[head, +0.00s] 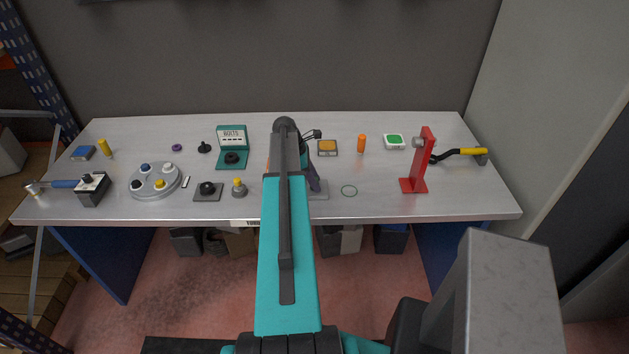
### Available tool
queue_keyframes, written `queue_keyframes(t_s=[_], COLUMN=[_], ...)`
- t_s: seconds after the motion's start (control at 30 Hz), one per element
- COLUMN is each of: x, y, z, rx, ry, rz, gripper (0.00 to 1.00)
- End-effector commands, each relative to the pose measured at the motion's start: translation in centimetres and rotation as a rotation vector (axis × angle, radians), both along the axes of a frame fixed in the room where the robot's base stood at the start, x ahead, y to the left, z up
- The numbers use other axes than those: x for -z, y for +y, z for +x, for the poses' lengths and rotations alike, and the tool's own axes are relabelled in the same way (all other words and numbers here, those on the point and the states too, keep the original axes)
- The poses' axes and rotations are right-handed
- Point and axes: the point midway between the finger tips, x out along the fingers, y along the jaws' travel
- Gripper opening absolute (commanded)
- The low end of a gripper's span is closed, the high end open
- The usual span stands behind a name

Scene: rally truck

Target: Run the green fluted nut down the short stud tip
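I cannot make out a green fluted nut or a short stud tip for certain in the head view. My own teal and dark grey arm covers the middle of the bench. A grey base plate (319,190) shows partly at the right side of the arm, with a dark purplish-grey upright part above it. What stands on this plate is mostly hidden. My gripper is not clearly visible; the arm's far end hides it or blends with it.
The grey workbench (390,205) holds a grey disc (142,189) with coloured knobs, a teal BOLTS stand (232,137), a black-knobbed plate (207,197), a yellow-topped grey piece (239,188), an orange cylinder (361,144), a green-topped box (394,142) and a tall red stand (420,165).

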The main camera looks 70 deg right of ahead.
Motion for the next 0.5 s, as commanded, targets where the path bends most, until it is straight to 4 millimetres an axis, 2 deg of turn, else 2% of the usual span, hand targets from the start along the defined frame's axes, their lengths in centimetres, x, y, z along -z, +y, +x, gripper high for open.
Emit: queue_keyframes(t_s=[0.3, 0.5], x=[0.00, 0.01], y=[0.10, 0.02], z=[-0.07, -0.02], rx=[-0.133, -0.137], ry=[0.000, 0.000], rz=[0.000, 0.000], gripper=[0.35, 0.35])
